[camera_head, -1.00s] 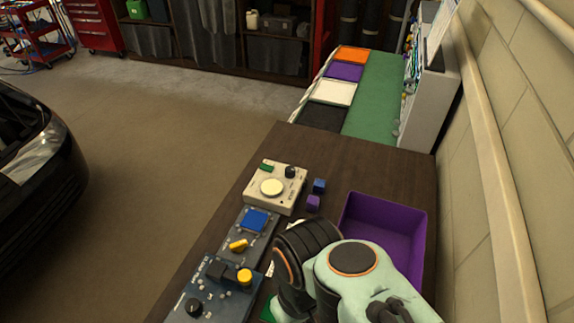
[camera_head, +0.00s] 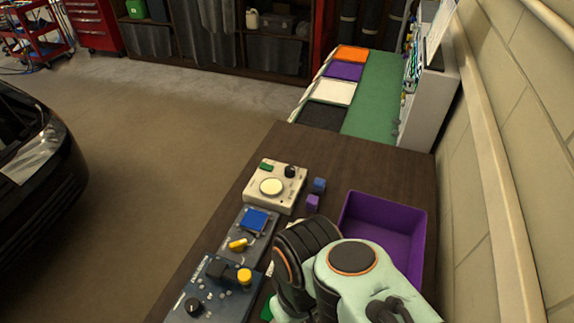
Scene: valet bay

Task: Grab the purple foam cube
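A small purple foam cube (camera_head: 312,202) sits on the dark wooden table, just right of a cream control box. A blue cube (camera_head: 319,185) stands right behind it, close by. My arm reaches in from the bottom right, in front of the purple cube. My gripper's fingers are hidden behind or below my own arm links, so I cannot see whether they are open or what they hold.
A purple open bin (camera_head: 424,228) stands right of the cubes. The cream box (camera_head: 287,203), a grey panel with a blue button (camera_head: 253,221) and a dark panel with a yellow knob (camera_head: 222,290) line the left edge. The table's far part (camera_head: 350,155) is clear.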

